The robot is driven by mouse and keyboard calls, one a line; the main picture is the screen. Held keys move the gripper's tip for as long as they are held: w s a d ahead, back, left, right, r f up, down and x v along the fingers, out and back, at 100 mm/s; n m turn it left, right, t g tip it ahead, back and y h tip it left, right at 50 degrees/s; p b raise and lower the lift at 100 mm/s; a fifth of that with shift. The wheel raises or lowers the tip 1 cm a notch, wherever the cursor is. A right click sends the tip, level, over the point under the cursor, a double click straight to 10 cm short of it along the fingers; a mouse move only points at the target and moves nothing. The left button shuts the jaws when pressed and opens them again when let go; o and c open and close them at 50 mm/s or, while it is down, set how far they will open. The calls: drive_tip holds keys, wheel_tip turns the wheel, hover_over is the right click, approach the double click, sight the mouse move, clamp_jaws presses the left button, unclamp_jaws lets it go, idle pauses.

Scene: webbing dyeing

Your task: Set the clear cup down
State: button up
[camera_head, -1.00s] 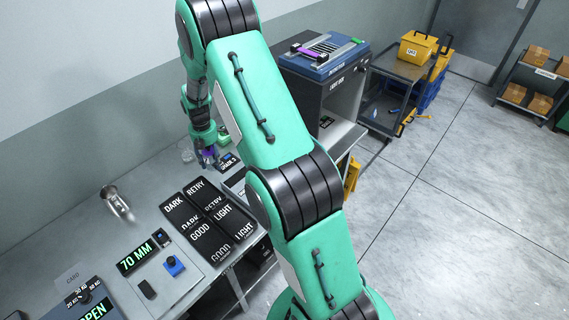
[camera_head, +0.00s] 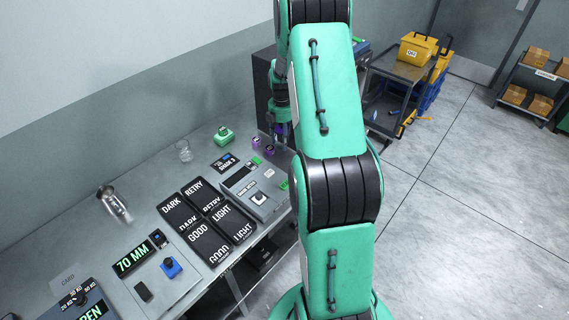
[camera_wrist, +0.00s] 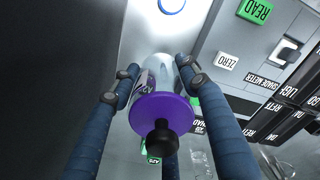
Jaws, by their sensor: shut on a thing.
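My gripper (camera_wrist: 158,82) is shut on a piece with a purple disc (camera_wrist: 162,112), a black knob and a pale body with dark marks. I cannot tell whether this piece is the clear cup. In the head view my gripper (camera_head: 281,133) is partly hidden behind my arm, at the far end of the bench beyond the shade meter (camera_head: 262,198). A clear glass cup (camera_head: 184,151) stands upright on the bench near the wall, apart from my gripper.
Two small purple items (camera_head: 256,142) and a green item (camera_head: 223,134) sit near my gripper. Black labelled trays (camera_head: 200,243) fill the bench middle. A metal vessel (camera_head: 113,204) lies farther left. The bench between the glass cup and the vessel is clear.

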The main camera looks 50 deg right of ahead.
drive_tip(key=shift+s+d+r, duration=0.1)
drive_tip(key=shift+s+d, duration=0.3)
drive_tip(key=shift+d, duration=0.1)
hover_over(285, 162)
drive_tip(key=shift+w+f+b, duration=0.2)
drive_tip(key=shift+f+b, duration=0.15)
drive_tip(key=shift+f, duration=2.8)
drive_tip(key=shift+f, duration=1.9)
drive_tip(key=shift+f, duration=0.15)
drive_tip(key=o, duration=1.3)
drive_tip(key=shift+o, duration=0.2)
